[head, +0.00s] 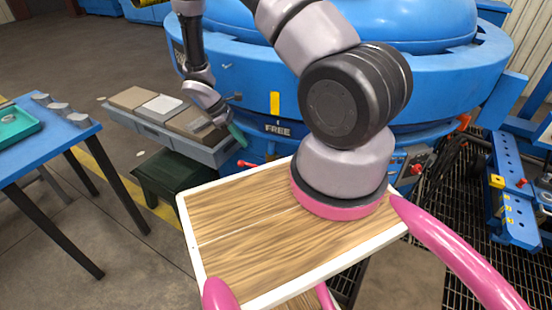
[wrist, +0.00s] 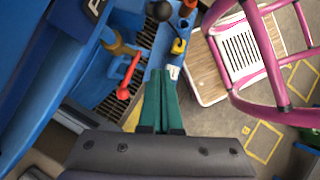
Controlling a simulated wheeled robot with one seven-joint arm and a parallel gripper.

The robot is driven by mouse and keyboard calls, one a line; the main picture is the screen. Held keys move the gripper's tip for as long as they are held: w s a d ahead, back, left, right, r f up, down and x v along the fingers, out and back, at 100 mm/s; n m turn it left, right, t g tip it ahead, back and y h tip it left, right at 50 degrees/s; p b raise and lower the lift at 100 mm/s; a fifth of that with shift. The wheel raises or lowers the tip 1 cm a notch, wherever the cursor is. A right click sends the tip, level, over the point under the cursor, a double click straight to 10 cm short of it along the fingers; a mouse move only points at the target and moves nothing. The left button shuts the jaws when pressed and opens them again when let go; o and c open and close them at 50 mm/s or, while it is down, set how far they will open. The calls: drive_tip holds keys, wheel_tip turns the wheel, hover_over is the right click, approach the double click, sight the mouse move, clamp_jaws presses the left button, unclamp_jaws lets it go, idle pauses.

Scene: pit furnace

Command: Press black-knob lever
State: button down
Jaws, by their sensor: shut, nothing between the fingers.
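A black knob (wrist: 160,11) shows at the top edge of the wrist view, above and apart from my fingertips; its lever is only partly in view. I cannot make out this knob in the head view. My gripper (wrist: 161,74) has its green fingers closed together and holds nothing. In the head view my gripper (head: 238,134) is in front of the blue furnace (head: 270,98), left of the FREE label. A red-knobbed lever (wrist: 129,78) is left of the fingers in the wrist view; a red lever (head: 246,164) also shows below my gripper in the head view.
An orange-red knob (wrist: 188,6) and a yellow part (wrist: 179,46) are close to the black knob. A grey bench with sample plates (head: 190,133) stands left of my gripper. A blue table (head: 50,140) is farther left. Open floor lies between them.

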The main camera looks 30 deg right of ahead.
drive_tip(key=s+d+f, duration=0.4)
drive_tip(key=d+f, duration=0.3)
drive_tip(key=shift+s+d+f, duration=0.25)
drive_tip(key=shift+s+d, duration=0.05)
idle(0.4)
